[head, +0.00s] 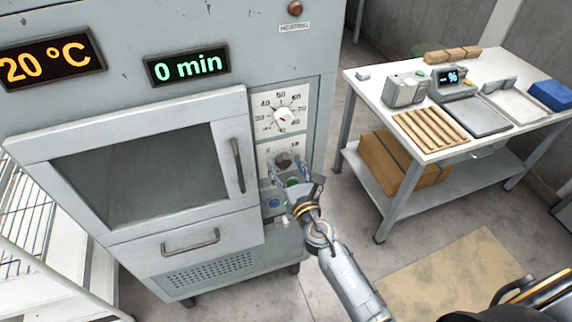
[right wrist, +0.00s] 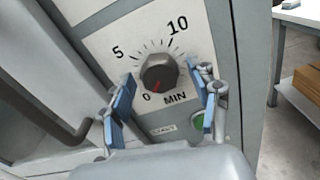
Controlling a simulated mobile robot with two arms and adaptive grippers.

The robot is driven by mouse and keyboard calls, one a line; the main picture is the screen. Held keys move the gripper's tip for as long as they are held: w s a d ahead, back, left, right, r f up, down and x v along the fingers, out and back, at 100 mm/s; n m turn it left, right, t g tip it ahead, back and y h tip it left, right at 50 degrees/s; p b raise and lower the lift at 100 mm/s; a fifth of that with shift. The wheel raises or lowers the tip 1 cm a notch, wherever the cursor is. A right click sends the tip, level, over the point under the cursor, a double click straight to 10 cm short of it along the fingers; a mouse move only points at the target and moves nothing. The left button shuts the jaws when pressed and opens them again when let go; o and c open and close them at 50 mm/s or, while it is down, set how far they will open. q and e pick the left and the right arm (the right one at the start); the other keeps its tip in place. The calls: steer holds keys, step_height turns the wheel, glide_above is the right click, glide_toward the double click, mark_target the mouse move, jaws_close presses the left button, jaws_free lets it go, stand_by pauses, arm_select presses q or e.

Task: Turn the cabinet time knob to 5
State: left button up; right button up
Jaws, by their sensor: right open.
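The time knob (right wrist: 159,73) is a dark grey knob on a white dial plate marked 0, 5, 10 and MIN. Its red pointer is at the 0 mark. In the head view the time knob (head: 283,160) is low on the cabinet's (head: 130,110) right panel, partly behind my gripper. My right gripper (right wrist: 165,105) is open, with one blue-padded finger on each side of the dial, apart from the knob. It also shows in the head view (head: 290,182). The time display (head: 187,66) reads 0 min. My left gripper is not in view.
A temperature knob (head: 283,116) sits above the time knob. The door handle (head: 237,165) stands out just left of the dials. A green button (right wrist: 197,121) is below the time dial. A white table (head: 480,140) with several items stands at the right.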

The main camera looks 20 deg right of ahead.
steer(key=shift+w, duration=0.1)
steer(key=c, duration=1.2)
steer(key=shift+o, duration=0.2)
steer(key=shift+m, duration=0.3)
steer(key=m+b, duration=0.1)
steer(key=m, duration=0.3)
steer(key=shift+m, duration=0.3)
steer(key=m+b, duration=0.1)
steer(key=m, duration=0.3)
steer(key=shift+m, duration=0.3)
steer(key=m+b, duration=0.1)
steer(key=m, duration=0.3)
steer(key=shift+r+m, duration=0.1)
steer(key=shift+m, duration=1.9)
